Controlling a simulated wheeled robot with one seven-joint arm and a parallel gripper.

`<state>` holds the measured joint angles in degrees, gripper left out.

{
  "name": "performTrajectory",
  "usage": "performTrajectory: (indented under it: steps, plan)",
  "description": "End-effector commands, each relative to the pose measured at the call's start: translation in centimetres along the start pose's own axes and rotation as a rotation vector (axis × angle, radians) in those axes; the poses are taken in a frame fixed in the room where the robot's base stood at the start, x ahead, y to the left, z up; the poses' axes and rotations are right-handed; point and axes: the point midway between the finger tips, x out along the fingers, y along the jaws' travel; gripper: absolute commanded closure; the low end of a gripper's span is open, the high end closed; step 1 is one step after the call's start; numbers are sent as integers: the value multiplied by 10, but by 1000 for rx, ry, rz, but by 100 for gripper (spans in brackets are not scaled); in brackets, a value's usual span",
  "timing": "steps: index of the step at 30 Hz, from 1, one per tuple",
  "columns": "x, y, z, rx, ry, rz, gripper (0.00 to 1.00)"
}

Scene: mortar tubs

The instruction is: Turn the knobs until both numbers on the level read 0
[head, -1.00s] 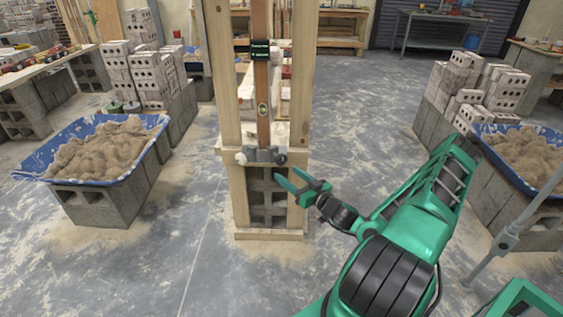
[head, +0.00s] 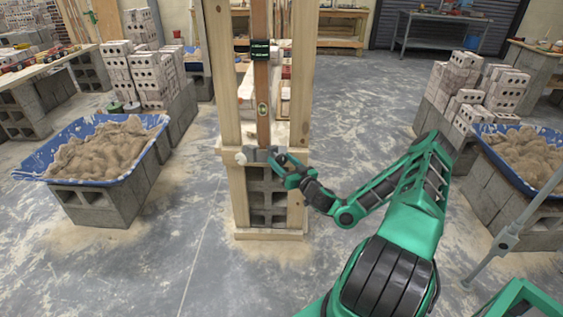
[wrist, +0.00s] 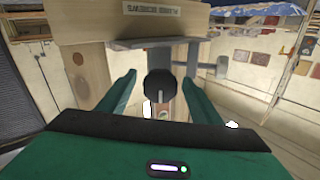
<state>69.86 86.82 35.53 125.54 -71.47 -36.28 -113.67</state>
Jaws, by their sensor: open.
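A brown upright level (head: 262,108) stands between two wooden posts, with a small dark display (head: 260,50) on it whose numbers are too small to read. At its foot is a grey metal bracket (head: 262,155) with a pale knob (head: 240,158) on the left and a dark knob on the right. The dark knob (wrist: 160,85) shows in the wrist view with a white line on its face. My gripper (head: 283,165) is at the right end of the bracket. In the wrist view its green fingers (wrist: 158,88) are open, one on each side of the dark knob, with gaps visible.
The wooden frame (head: 303,80) stands on a block base (head: 268,205). Blue mortar tubs stand on blocks at left (head: 150,152) and right (head: 487,130). A grey pole (head: 507,238) stands at front right. The floor around the frame is mostly clear.

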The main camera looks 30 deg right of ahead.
Motion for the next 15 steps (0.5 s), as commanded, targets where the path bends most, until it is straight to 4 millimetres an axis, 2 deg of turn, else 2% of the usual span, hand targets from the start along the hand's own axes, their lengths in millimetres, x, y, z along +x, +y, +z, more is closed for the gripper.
performTrajectory:
  steps: [11,13,15]
  plan:
    - [6,0,0,0,0,0,41]
    - [6,0,0,0,0,0,53]
    - [6,0,0,0,0,0,70]
